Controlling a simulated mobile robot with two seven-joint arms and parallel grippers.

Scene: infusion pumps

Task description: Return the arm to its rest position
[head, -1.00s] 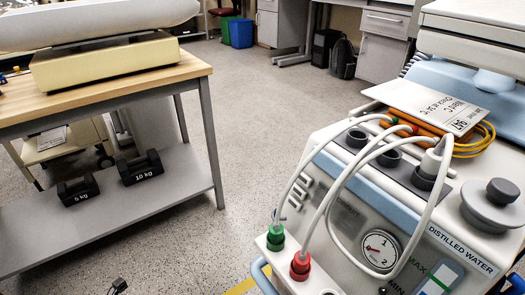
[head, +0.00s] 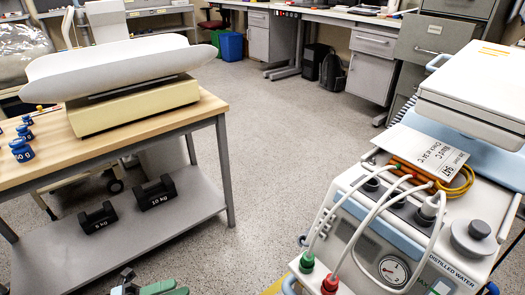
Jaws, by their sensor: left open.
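My left gripper (head: 146,286) is at the bottom edge of the head view, left of centre. Only its dark and green upper parts show, and the rest is cut off by the frame. It is open, over the speckled floor in front of the steel-legged table (head: 222,170). I see nothing in it. My right gripper is not in view.
A baby scale (head: 140,105) and blue weights (head: 22,150) stand on the table; two black dumbbells (head: 155,192) (head: 97,217) lie on its shelf. A pump machine (head: 350,225) with white hoses stands at right. The floor (head: 285,130) between is clear.

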